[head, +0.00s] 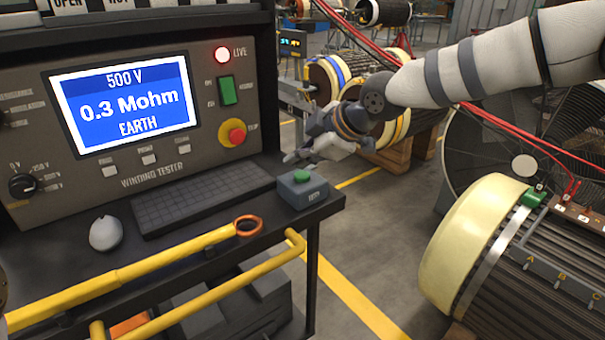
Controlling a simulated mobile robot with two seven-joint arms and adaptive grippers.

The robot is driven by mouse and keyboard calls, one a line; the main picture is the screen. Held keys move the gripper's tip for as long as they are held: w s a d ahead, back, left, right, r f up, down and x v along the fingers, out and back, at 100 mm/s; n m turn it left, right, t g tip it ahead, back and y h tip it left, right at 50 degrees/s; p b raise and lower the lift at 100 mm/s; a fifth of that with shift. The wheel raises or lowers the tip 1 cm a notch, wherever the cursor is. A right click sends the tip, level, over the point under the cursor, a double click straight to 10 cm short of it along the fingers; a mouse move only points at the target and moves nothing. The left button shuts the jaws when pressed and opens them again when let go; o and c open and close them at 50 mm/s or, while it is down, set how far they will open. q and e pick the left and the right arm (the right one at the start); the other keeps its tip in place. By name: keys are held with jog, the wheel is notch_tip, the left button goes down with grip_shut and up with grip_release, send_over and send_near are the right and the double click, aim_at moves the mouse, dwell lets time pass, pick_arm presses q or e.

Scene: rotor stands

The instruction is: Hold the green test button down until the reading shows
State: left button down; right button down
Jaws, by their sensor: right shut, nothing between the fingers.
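The green test button (302,176) sits on top of a small grey box (303,191) at the right end of the tester's shelf. My right gripper (290,157) is shut and empty. In the picture its fingertips show just above and left of the button, apart from it; the exact depth gap is hard to tell. The tester's screen (124,104) is lit blue and reads 500 V, 0.3 Mohm, EARTH. My left gripper is not in view.
The red LIVE lamp (222,55) is lit. A red stop knob (233,133) and green switch (227,91) are on the panel. A keyboard (200,196), mouse (105,233) and yellow rod (150,270) with an orange ring lie on the shelf. A wound rotor (480,240) stands at right.

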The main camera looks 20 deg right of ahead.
aim_at(301, 177)
jog(key=shift+r+p, duration=0.35)
jog(key=shift+r, duration=2.2)
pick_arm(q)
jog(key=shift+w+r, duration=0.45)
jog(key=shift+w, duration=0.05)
pick_arm(e)
jog(key=shift+f, duration=0.1)
